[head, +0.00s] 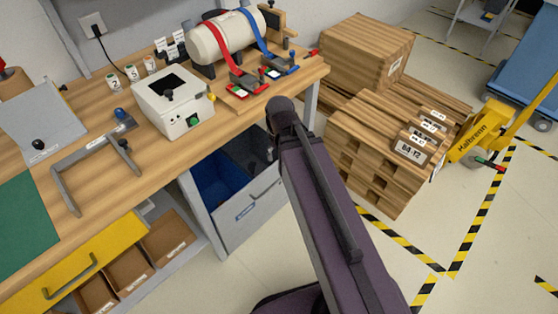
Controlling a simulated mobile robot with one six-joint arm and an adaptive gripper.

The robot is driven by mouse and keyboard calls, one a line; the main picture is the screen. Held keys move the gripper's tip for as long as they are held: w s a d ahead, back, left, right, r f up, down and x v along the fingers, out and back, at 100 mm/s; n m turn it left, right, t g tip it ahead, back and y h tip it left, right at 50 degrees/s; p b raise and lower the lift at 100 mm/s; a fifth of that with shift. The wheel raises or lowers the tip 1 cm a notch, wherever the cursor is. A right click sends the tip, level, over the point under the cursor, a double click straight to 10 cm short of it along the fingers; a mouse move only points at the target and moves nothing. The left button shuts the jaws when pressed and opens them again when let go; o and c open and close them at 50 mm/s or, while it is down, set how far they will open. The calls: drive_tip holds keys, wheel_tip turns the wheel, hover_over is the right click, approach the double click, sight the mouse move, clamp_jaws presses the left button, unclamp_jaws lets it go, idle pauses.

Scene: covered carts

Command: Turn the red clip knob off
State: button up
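A white cylinder (222,38) lies on the wooden workbench with a red strap (226,52) and a blue strap over it. The red strap runs down to a red clip (242,86) with a dark lever part, near the bench's front edge. The clip's knob is too small to make out clearly. The blue strap ends in a similar blue clip (280,67) just to the right. My gripper is not in view.
A white box (172,103) with a black knob stands left of the red clip. A grey metal frame (95,165) lies further left on the bench. Wooden crates (372,140) stand right of the bench, with a yellow pallet jack (470,140) beyond. The floor at lower right is clear.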

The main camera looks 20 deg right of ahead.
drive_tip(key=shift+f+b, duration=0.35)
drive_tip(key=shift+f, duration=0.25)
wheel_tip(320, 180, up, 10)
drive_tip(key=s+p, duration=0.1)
drive_tip(key=p, duration=0.9)
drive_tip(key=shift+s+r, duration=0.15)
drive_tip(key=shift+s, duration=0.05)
